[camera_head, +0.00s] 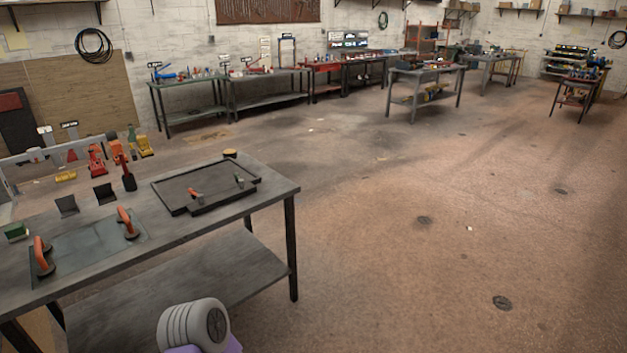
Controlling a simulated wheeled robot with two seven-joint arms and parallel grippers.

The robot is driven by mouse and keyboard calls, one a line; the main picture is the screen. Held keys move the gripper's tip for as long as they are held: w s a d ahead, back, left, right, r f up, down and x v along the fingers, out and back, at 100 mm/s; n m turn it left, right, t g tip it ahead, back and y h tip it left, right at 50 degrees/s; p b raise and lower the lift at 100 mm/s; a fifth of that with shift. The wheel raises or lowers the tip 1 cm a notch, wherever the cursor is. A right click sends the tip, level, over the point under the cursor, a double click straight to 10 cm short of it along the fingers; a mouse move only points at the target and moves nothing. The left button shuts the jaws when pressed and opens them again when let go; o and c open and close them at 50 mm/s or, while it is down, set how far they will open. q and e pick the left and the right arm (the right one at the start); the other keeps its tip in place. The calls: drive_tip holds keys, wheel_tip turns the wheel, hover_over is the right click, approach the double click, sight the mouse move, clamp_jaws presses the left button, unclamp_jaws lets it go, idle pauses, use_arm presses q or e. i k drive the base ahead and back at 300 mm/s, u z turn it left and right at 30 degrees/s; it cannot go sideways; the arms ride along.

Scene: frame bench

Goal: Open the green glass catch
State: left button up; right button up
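A dark frame (170,190) lies flat on the near workbench toward its right end. A small catch that looks green (239,181) stands on the right part of the frame. It is too small to tell whether it is open or shut. A second catch, orange-red (194,194), sits on the left front part of the frame. Neither of my grippers is in view. Only a rounded grey and purple part of mine shows at the bottom edge, in front of the bench and apart from the frame.
The workbench (272,184) also holds a glass pane (85,246) with two orange-handled suction lifters (127,223) (42,257), a green block (16,232) and dark holders (67,206). Several tools hang at the back left. The floor to the right is open; other benches stand far back.

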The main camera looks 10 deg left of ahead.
sight(242, 185)
drive_tip(key=z, duration=0.35)
drive_tip(key=i, duration=0.7)
drive_tip(key=u, duration=0.85)
drive_tip(key=i, duration=1.2)
drive_tip(key=u, duration=1.15)
